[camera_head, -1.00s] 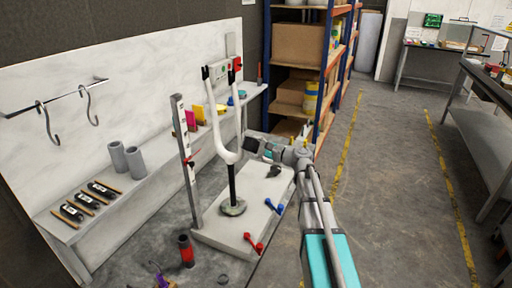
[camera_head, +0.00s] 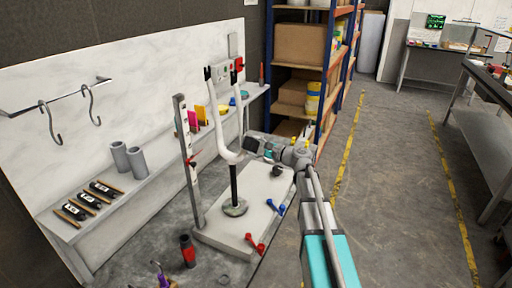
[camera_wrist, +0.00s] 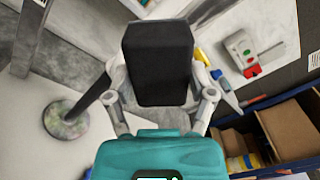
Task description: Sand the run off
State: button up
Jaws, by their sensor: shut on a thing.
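A white forked frame (camera_head: 226,145) stands upright, prongs up, on a black post (camera_head: 233,182) with a round base. My gripper (camera_head: 257,146) is just right of the frame's bend. It is shut on a black sanding block (camera_wrist: 158,62), whose dark face also shows in the head view (camera_head: 251,143). In the head view the block looks very close to the frame; I cannot tell whether they touch. In the wrist view the black post (camera_wrist: 95,92) and its base (camera_wrist: 65,120) are at left. No run can be made out on the frame.
The stand is on a white platform (camera_head: 268,197) with red and blue clamp handles. A slotted upright (camera_head: 188,155) stands left of the frame. A wall bench (camera_head: 160,172) with coloured cards and grey rolls is behind. A shelf rack (camera_head: 300,60) stands at the back.

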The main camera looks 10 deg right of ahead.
aim_at(244, 125)
jog(key=shift+w+a, duration=0.25)
jog(key=shift+a, duration=0.1)
jog(key=shift+r, duration=0.1)
dwell(0.3)
jog(key=shift+r+p, duration=1.8)
jog(key=shift+p, duration=0.05)
jog(key=shift+r, duration=0.1)
jog(key=shift+w+a+r+p, duration=0.1)
jog(key=shift+r+p, duration=1.6)
jog(key=shift+p, duration=0.1)
jog(key=shift+r, duration=0.1)
jog(key=shift+r+p, duration=1.7)
jog(key=shift+p, duration=0.1)
